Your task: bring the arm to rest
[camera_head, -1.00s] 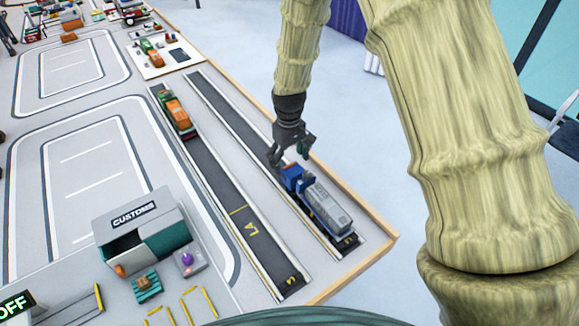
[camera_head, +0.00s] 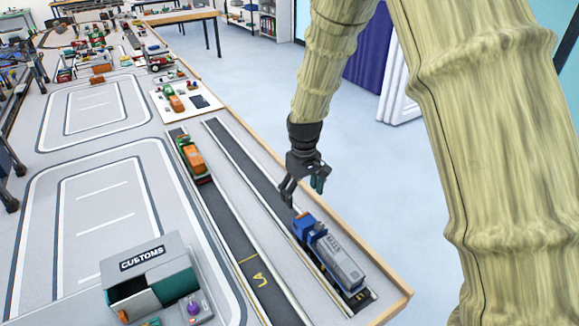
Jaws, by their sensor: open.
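My gripper (camera_head: 303,192) hangs from my arm over the right-hand dark lane, near the table's right edge. Its dark fingers point down and are apart, with nothing seen between them. A blue toy truck with a grey container (camera_head: 330,256) stands in that lane just below and in front of the gripper. The gripper is close to the blue cab, and I cannot tell whether a finger touches it. My arm comes down from the top of the view, and its thick near part fills the right side.
An orange and green truck (camera_head: 193,158) stands in the left lane. A customs booth (camera_head: 152,272) is at lower left beside a small purple-knobbed device (camera_head: 193,308). A white board (camera_head: 205,101) with small items lies beyond the lanes. Floor (camera_head: 345,165) right of the wooden edge is clear.

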